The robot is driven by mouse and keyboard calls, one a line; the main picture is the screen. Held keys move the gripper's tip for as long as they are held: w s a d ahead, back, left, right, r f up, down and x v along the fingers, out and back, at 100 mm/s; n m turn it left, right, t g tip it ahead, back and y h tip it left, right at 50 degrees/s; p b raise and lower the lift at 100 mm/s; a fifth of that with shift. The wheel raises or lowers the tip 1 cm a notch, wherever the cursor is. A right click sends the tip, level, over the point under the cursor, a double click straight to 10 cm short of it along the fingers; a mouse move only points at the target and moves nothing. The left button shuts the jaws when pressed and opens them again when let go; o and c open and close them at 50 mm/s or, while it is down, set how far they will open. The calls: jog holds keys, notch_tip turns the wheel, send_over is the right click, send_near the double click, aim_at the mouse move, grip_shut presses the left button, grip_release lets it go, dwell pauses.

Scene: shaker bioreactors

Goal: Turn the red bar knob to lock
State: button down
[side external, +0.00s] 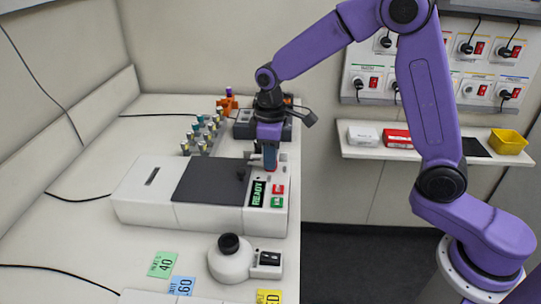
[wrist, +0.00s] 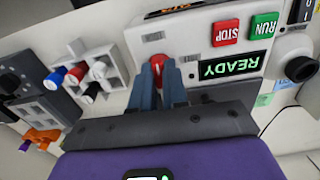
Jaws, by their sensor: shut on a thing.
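The red bar knob (wrist: 165,72) sits on the end panel of a white shaker machine (side external: 150,205). In the wrist view my gripper (wrist: 160,78) points at the panel with its two blue-grey fingers shut on the knob, one on each side. In the side view my gripper (side external: 270,160) reaches straight down to the panel's far part, and only a trace of red shows at its tips. The fingers cover much of the knob, so its exact angle is hard to tell. The panel's display (wrist: 230,66) reads READY.
A red STOP button (wrist: 226,33) and a green RUN button (wrist: 263,26) are beside the display. A rack of tubes (side external: 203,135) stands behind the machine at left. A round white device (side external: 230,262) stands in front. A wall shelf (side external: 430,154) is at right.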

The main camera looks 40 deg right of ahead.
jog(key=shift+n, duration=0.3)
jog(key=c, duration=1.1)
grip_release()
jog(key=shift+c, duration=0.2)
notch_tip(320, 180, up, 18)
jog(key=shift+f, duration=0.25)
jog(key=s+d+f+n, duration=0.1)
jog(key=s+f, duration=0.3)
jog(key=s, duration=0.6)
jog(key=s+d+f+n, duration=0.1)
jog(key=s+d+f, duration=0.3)
jog(key=s, duration=0.6)
jog(key=s+d+f+n, duration=0.1)
jog(key=s+d+f, duration=0.2)
jog(key=s, duration=0.7)
notch_tip(320, 180, down, 3)
jog(key=shift+r, duration=0.2)
